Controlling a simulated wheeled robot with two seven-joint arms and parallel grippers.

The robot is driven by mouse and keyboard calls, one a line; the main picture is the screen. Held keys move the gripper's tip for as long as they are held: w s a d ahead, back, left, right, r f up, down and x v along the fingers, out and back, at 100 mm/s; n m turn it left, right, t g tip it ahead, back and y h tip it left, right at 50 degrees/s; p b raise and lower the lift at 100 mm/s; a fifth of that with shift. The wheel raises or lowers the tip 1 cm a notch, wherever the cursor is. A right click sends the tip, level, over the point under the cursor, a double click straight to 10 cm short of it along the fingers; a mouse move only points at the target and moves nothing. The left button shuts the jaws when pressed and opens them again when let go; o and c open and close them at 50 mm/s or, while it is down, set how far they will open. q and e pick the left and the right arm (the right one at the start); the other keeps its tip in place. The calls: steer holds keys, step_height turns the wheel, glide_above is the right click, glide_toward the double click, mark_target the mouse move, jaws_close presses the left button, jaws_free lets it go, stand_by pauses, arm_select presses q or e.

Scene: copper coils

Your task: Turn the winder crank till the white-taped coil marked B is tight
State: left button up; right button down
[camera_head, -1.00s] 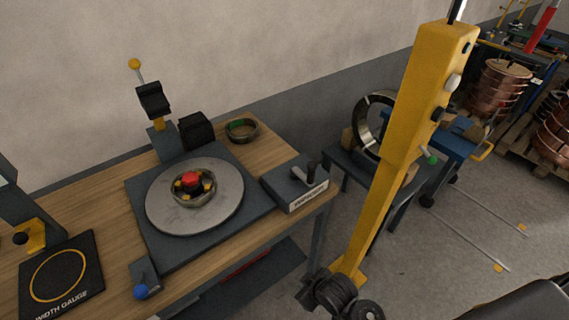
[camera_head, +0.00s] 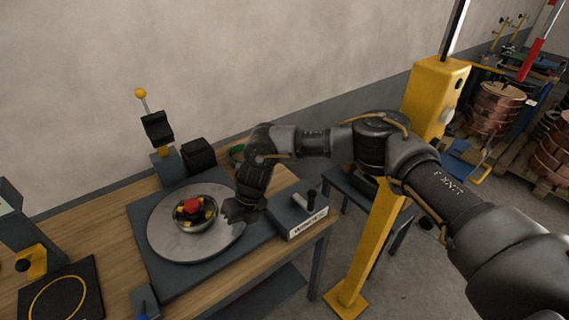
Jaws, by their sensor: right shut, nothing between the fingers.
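The winder box (camera_head: 293,218) sits at the right end of the wooden bench, its label facing front. Its crank (camera_head: 311,201) stands up from the top with a dark knob. A round grey turntable (camera_head: 170,232) lies left of it, with a metal ring (camera_head: 206,224) around a red-topped hub (camera_head: 193,207). I cannot make out white tape or a B mark on any coil. My right gripper (camera_head: 239,217) is shut and empty above the turntable's right edge, left of the winder box and apart from the crank. My left gripper is not in view.
A yellow post (camera_head: 375,240) stands right of the bench. A dark clamp stand (camera_head: 158,130) with a yellow ball is behind the turntable. A width gauge pad (camera_head: 85,285) lies at the front left. Copper coils (camera_head: 497,108) stand at the far right.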

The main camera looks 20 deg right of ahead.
steer(key=w+d+r+h, duration=0.2)
steer(key=w+d+r, duration=0.2)
steer(key=d+r, duration=0.3)
steer(key=w+d+r+h, duration=0.2)
steer(key=w+d+r, duration=0.1)
steer(key=d+r, duration=0.4)
steer(key=shift+t, duration=0.3)
steer(key=f+b, duration=0.3)
steer(key=f, duration=0.1)
steer(key=f+b, duration=0.4)
steer(key=f, duration=0.1)
steer(key=d+f+b, duration=0.1)
steer(key=f+b, duration=0.2)
steer(key=f, duration=0.2)
steer(key=shift+w+f+b, duration=0.15)
steer(key=shift+b, duration=0.15)
steer(key=shift+s+d+p, duration=0.2)
steer(key=shift+s+d, duration=0.25)
steer(key=shift+d, duration=0.2)
steer(key=shift+s+d+p, duration=0.15)
steer(key=shift+s+d, duration=0.3)
steer(key=shift+d, duration=0.15)
steer(key=shift+s+d+p, duration=0.2)
steer(key=shift+d, duration=0.55)
steer(key=shift+s+d+p, duration=0.15)
steer(key=shift+d, duration=0.65)
